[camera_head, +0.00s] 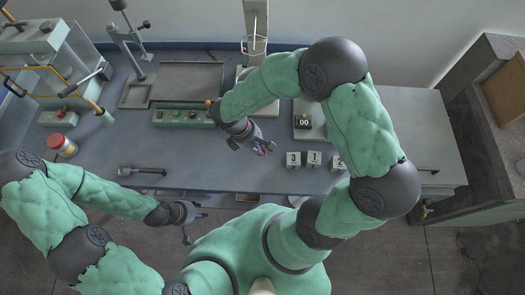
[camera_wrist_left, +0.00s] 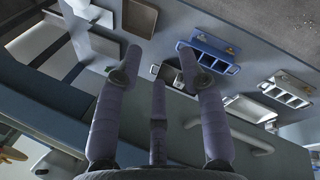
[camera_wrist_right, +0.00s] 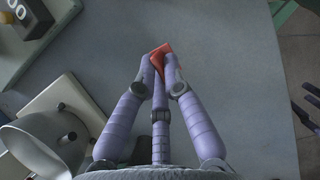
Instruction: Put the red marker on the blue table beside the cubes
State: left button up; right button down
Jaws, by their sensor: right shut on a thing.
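The red marker (camera_wrist_right: 160,58) is pinched between the fingertips of my right gripper (camera_wrist_right: 163,60), over the bench top. In the head view only a bit of red shows at my right gripper (camera_head: 262,148). I cannot tell whether the marker touches the surface. The white numbered cubes, 3 (camera_head: 293,159), 1 (camera_head: 314,158) and 2 (camera_head: 338,162), stand in a row to the right of my right gripper on the blue-grey table (camera_head: 235,176). My left gripper (camera_head: 199,210) is open and empty, off the table's front edge; its spread fingers show in the left wrist view (camera_wrist_left: 158,60).
A display block reading 00 (camera_head: 304,121) stands behind the cubes. A green control box (camera_head: 183,115) and grey tray (camera_head: 190,80) are at back left. A red-and-white jar (camera_head: 63,145) and a dark tool (camera_head: 142,170) lie left. Bare table lies between gripper and cubes.

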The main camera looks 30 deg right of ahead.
aim_at(262, 150)
jog(key=shift+w+d+f, duration=0.2)
jog(key=shift+d+f, duration=0.35)
jog(key=shift+f, duration=0.15)
jog(key=shift+w+d+f+b, duration=0.15)
jog(key=shift+f+b, duration=0.6)
jog(key=shift+f, duration=0.95)
jog(key=shift+f, duration=0.2)
jog(key=c, duration=1.3)
grip_release()
jog(key=shift+c, duration=0.2)
jog(key=shift+r, duration=0.55)
jog(key=p+v, duration=0.3)
jog(key=v, duration=0.8)
